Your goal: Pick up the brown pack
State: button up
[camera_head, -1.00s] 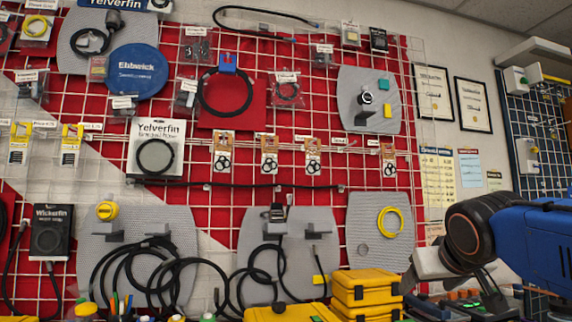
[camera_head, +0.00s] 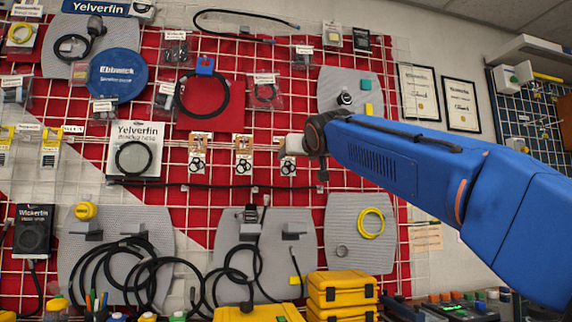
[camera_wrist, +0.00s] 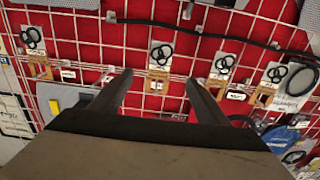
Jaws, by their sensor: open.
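Several brown packs, brown cards with black rings in clear bags, hang in a row on the red-backed wire grid. In the head view one hangs at left (camera_head: 200,152), one in the middle (camera_head: 244,155) and one (camera_head: 288,165) partly behind my gripper (camera_head: 296,144). In the wrist view, which looks upside down, my gripper (camera_wrist: 159,77) is open and empty, with a brown pack (camera_wrist: 158,62) between its fingertips in the picture. Other packs hang to its right (camera_wrist: 220,68) and far left (camera_wrist: 36,60). The gap in depth is hard to tell.
A Yelverfin pack (camera_head: 135,150) hangs left of the row. A black rod (camera_head: 230,187) runs across the grid below the packs. Grey panels (camera_head: 360,235) with cables hang lower. Yellow cases (camera_head: 342,295) stand at the bottom.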

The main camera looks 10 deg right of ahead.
aim_at(289, 162)
jog(key=w, duration=0.7)
jog(key=shift+w+d, duration=0.1)
jog(key=shift+w+f, duration=0.1)
jog(key=shift+w, duration=2.55)
jog(key=c, duration=1.1)
